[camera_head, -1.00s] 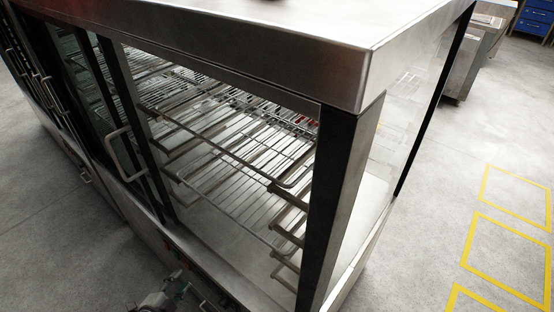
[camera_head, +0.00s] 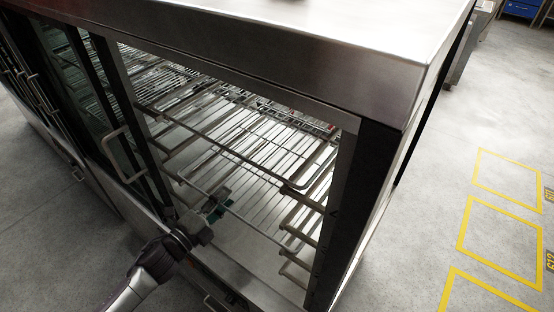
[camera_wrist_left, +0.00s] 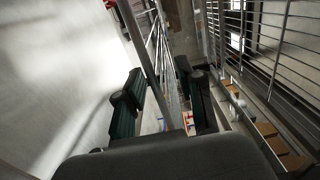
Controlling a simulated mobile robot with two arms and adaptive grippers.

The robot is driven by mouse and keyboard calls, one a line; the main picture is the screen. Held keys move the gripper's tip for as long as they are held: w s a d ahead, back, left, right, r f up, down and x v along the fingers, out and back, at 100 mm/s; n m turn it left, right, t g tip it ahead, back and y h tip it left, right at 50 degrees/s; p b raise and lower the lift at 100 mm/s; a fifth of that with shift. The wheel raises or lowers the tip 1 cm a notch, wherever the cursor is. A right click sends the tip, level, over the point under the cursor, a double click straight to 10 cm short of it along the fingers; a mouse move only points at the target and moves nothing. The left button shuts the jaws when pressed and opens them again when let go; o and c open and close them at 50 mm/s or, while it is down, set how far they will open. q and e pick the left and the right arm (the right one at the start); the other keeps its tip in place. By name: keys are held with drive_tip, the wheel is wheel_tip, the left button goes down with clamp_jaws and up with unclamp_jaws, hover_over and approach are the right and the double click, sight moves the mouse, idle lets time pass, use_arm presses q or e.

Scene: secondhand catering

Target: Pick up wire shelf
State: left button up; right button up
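Two wire shelves are inside the steel display cabinet: an upper one (camera_head: 262,136) and a lower one (camera_head: 258,201). My left gripper (camera_head: 218,203) reaches in from the left through the open front, at the front edge of the lower shelf. In the left wrist view its two dark green fingers (camera_wrist_left: 160,78) stand apart. A metal rod (camera_wrist_left: 139,42) and a wire shelf seen nearly edge-on (camera_wrist_left: 161,45) lie in line with the gap between them. I cannot tell whether the fingers touch the wire. My right gripper is in neither current view.
The cabinet's steel top (camera_head: 290,45) and dark corner post (camera_head: 357,205) bound the opening. Side brackets (camera_head: 296,228) stick out at the right inside. A door handle (camera_head: 122,153) is left of the gripper. Another wire grid (camera_wrist_left: 270,45) shows in the left wrist view.

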sight(236, 187)
use_arm(q)
drive_tip(key=p+x, duration=0.1)
drive_tip(key=x, duration=0.4)
drive_tip(key=shift+w+f, duration=0.2)
drive_tip(key=shift+s, duration=0.1)
clamp_jaws()
drive_tip(key=shift+r, duration=0.2)
